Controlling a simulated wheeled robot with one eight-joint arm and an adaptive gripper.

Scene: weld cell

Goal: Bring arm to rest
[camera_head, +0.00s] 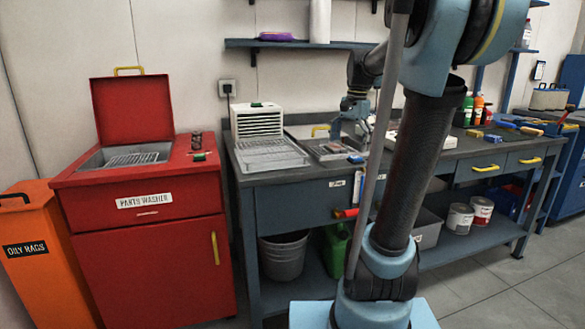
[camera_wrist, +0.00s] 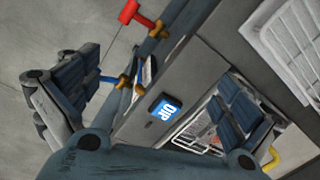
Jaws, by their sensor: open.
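The same small blue block shows in the head view (camera_head: 356,159). I cannot tell the exact height of the fingertips above the bench.
A red-handled tool (camera_wrist: 140,17) sticks out at the bench front. The red parts washer (camera_head: 145,220) stands left with its lid up. A shelf (camera_head: 300,44) hangs above. Floor is clear at right.

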